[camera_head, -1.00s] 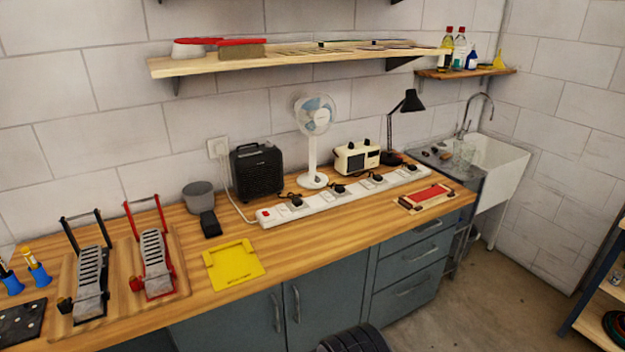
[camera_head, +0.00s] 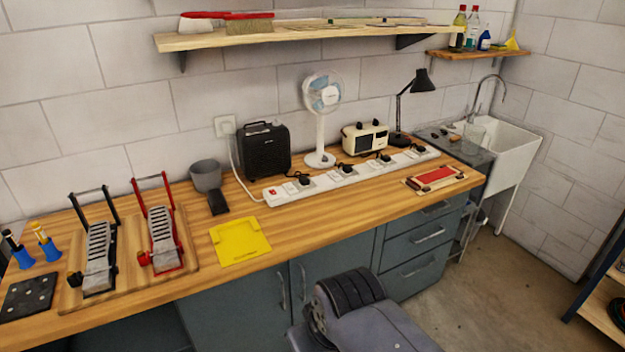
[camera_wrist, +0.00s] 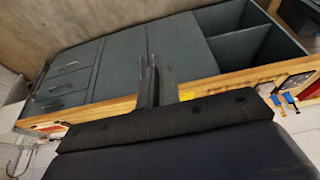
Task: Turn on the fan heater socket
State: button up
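A long white power strip (camera_head: 325,183) lies on the wooden bench, running from centre to right. It has a red switch (camera_head: 272,191) at its left end and several sockets with black plugs. A black box-shaped heater with a top handle (camera_head: 263,153) stands behind its left end. I cannot tell which plug belongs to it, nor the switch states. My gripper (camera_wrist: 157,75) shows in the wrist view with its two dark fingers close together and nothing held. It is over the front of the cabinets, away from the strip. Its fingertips do not show in the head view.
A yellow plate (camera_head: 240,240) and a red-topped block (camera_head: 435,177) lie in front. A shelf (camera_head: 300,33) overhangs the bench.

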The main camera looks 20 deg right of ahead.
jog(key=shift+g, duration=0.4)
jog(key=w+b, duration=0.2)
jog(key=w, duration=0.2)
jog(key=w+b, duration=0.3)
jog(key=w, duration=0.2)
jog(key=w+f+b, duration=0.1)
jog(key=w+b, duration=0.2)
jog(key=w, duration=0.2)
jog(key=shift+d, duration=0.2)
grip_shut()
jog(key=w+f+b, duration=0.2)
jog(key=w+b, duration=0.4)
jog(key=w, duration=0.6)
jog(key=shift+d+f+n+g, duration=0.15)
jog(key=shift+d+n+g, duration=0.25)
jog(key=shift+d, duration=0.05)
